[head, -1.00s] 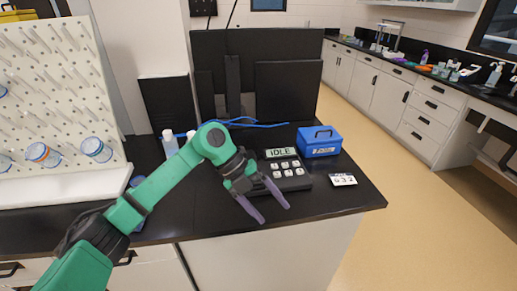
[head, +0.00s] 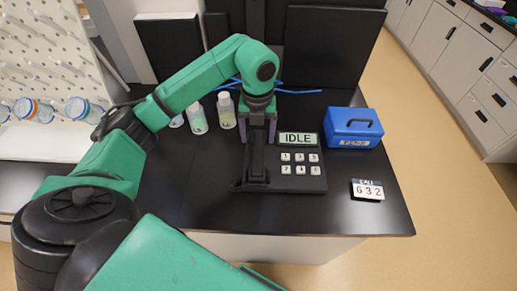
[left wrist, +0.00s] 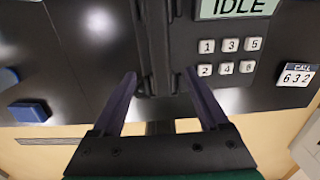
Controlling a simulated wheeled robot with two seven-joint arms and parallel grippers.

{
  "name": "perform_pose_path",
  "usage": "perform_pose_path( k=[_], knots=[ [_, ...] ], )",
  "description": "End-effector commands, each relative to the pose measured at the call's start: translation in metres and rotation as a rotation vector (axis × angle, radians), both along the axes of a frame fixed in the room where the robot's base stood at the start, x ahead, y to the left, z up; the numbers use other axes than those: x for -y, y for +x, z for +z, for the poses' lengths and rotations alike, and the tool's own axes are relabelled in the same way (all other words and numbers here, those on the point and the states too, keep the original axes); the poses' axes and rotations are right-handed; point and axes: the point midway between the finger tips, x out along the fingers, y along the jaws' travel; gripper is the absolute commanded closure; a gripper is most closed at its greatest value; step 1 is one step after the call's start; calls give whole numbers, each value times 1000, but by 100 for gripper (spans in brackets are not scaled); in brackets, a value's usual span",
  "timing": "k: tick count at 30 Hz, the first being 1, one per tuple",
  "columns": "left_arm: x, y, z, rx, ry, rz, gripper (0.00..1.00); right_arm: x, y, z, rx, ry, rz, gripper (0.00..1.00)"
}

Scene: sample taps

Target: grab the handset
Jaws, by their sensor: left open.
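The handset (head: 256,158) is a dark upright bar on the left side of a black phone with a keypad (head: 300,170) and a screen reading IDLE (head: 298,139). My left gripper (head: 258,138) is open above the handset's far part, pointing down, with one purple finger on each side. In the left wrist view the handset (left wrist: 156,45) lies between the open fingertips (left wrist: 160,76). I cannot tell whether the fingers touch it. My right gripper is not in view.
A blue box (head: 353,128) stands right of the phone, and a card reading CALL 632 (head: 367,190) lies at the table's right. Small bottles (head: 227,112) stand left of the gripper. A blue cable lies behind.

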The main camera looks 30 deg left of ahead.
Motion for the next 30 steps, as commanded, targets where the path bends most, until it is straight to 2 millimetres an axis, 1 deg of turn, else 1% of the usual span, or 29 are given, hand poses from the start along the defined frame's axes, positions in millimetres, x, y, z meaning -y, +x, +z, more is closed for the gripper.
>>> perform_pose_path(
  k=[1, 3, 5, 8, 10, 12, 15, 20, 23, 24, 26, 27, 30],
  knots=[
    [0, -1, -6, -5, 0, 1, 22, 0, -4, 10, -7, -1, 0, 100],
    [0, 0, -17, -2, -1, 1, 22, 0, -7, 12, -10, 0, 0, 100],
    [0, 0, -24, -2, -2, 0, 22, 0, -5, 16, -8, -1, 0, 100],
    [-2, -2, -37, -5, -1, 1, 22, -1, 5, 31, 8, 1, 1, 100],
    [-3, -3, -50, -7, -2, 0, 22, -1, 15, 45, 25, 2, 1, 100],
    [-3, -2, -66, -4, -3, 0, 22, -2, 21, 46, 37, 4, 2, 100],
    [-3, -1, -77, 0, -2, -1, 22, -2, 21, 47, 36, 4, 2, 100],
    [-3, 0, -78, 2, -1, -2, 22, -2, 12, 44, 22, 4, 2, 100],
    [-3, 0, -78, 2, -2, -2, 57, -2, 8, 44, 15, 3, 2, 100],
    [-3, 0, -78, 2, -2, -1, 72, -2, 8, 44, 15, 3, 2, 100],
    [-3, 0, -78, 2, -1, -1, 95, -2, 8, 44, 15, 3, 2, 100],
    [-3, 0, -78, 1, -2, -1, 100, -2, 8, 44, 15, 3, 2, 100],
    [-3, 0, -77, 2, -2, -1, 100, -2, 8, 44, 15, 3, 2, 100]
  ],
)
